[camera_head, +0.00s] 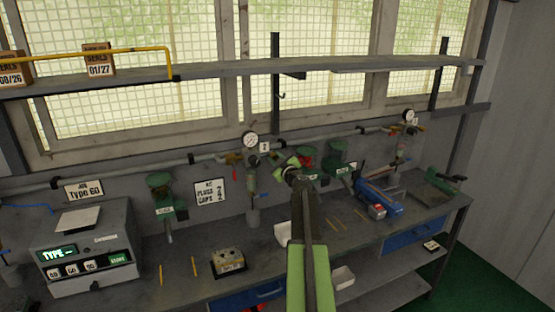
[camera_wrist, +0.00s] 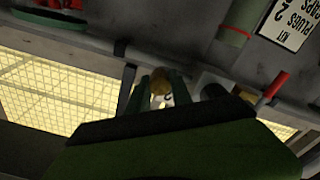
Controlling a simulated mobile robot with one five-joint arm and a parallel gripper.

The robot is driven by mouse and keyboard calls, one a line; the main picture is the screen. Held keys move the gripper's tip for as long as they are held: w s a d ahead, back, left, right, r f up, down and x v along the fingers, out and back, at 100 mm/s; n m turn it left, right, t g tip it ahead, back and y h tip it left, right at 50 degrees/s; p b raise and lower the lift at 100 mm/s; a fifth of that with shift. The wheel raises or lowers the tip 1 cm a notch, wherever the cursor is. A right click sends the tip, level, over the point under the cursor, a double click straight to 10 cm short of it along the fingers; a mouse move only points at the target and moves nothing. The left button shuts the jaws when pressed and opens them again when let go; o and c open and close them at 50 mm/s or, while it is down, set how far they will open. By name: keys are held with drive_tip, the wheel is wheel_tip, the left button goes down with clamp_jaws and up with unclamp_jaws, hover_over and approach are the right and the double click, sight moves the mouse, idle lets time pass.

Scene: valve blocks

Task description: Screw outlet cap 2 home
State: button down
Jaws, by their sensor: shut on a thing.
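My gripper (camera_head: 281,170) is raised in front of the wall pipe near the number 2 plate (camera_head: 264,147). In the wrist view my gripper (camera_wrist: 161,88) has its two fingers on either side of a small brass-coloured piece (camera_wrist: 159,82), which looks like the outlet cap, and is shut on it. The fingers hide its sides and its far end, so I cannot tell how it sits on its thread. A brass valve (camera_head: 233,158) and a round gauge (camera_head: 250,140) are to the left of my gripper in the head view.
A pipe and shelf (camera_head: 220,80) run along the wall. A grey box with a display (camera_head: 85,250) is at the left. A blue tool (camera_head: 378,200) lies on the right of the bench (camera_head: 190,235).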

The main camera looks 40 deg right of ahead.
drive_tip(key=c, duration=1.2)
unclamp_jaws()
drive_tip(key=shift+d, duration=0.1)
drive_tip(key=shift+o, duration=0.3)
drive_tip(key=v, duration=1.7)
drive_tip(key=shift+s, duration=0.25)
